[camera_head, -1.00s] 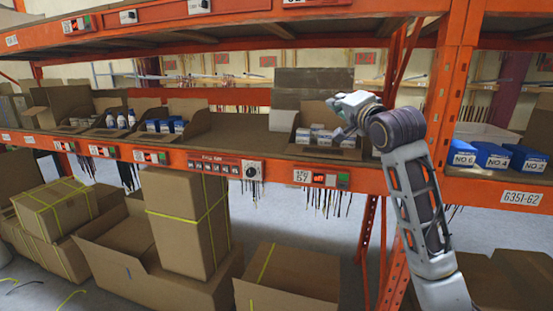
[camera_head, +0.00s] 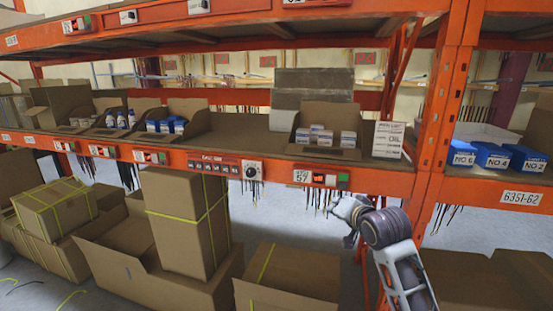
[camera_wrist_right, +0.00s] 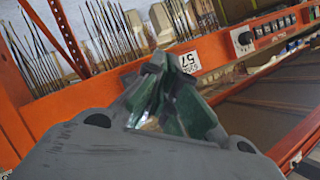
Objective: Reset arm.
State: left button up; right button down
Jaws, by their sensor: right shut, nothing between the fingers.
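My right gripper (camera_head: 338,208) is in front of the rack, just below the shelf's orange front beam (camera_head: 262,170), under the label marked 57. In the right wrist view its fingers (camera_wrist_right: 160,72) meet at the tips, with nothing held between them. The orange beam and the 57 label show just past the fingertips there. My left gripper is not in view.
On the shelf stand an open carton with small white boxes (camera_head: 347,138), a white printed box (camera_head: 388,139), and blue boxes (camera_head: 491,155) at right. The space around the gripper before the beam looks clear.

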jog(key=s+d+f+n+g+h, duration=0.1)
jog(key=s+d+f+n+g, duration=0.2)
jog(key=s+f, duration=0.9)
jog(key=s+f+n+g+h, duration=0.1)
jog(key=s+f+n+g, duration=0.25)
jog(key=s+f, duration=0.9)
jog(key=s+d+f+n+g, duration=0.2)
jog(key=s+f+g, duration=0.1)
jog(key=s+f, duration=0.5)
jog(key=s+f+g, duration=0.1)
jog(key=s+f, duration=0.1)
jog(key=f, duration=1.4)
jog(key=s+f+g, duration=0.1)
jog(key=s+f, duration=0.1)
jog(key=f, duration=1.4)
jog(key=s+d+f, duration=0.1)
jog(key=s+f, duration=0.9)
jog(key=s, duration=0.1)
jog(key=s+d+f, duration=0.2)
jog(key=s+f, duration=0.8)
jog(key=s, duration=0.1)
jog(key=shift+s+d+g, duration=0.15)
jog(key=shift+d+g, duration=0.15)
jog(key=shift+g, duration=0.15)
jog(key=shift+f, duration=0.1)
